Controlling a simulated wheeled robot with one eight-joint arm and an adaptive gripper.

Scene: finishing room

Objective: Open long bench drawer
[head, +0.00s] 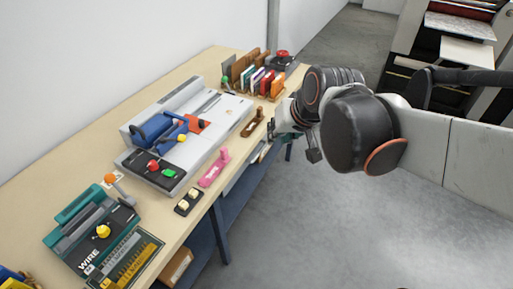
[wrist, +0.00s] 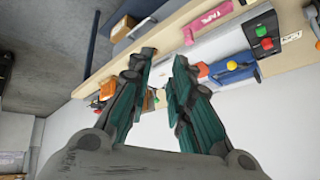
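The long bench (head: 70,170) runs along the wall in the head view. Under its front edge a pale grey drawer front (head: 240,167) shows in part, near my arm. In the wrist view the bench (wrist: 215,12) appears upside down, with a grey strip (wrist: 140,27) at its edge that may be the drawer's handle. My gripper (wrist: 166,56) has its two fingers apart with nothing seen between them. In the head view my gripper (head: 285,122) is at the bench's front edge, beyond the visible drawer front, partly hidden by my arm. I cannot tell whether it touches the drawer.
On the bench are a grey machine with a blue part (head: 160,130), a pink tool (head: 214,168), a teal wire machine (head: 85,235) and a rack of coloured cards (head: 265,75). A cardboard box (head: 175,268) sits below. The grey floor (head: 300,235) before the bench is clear.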

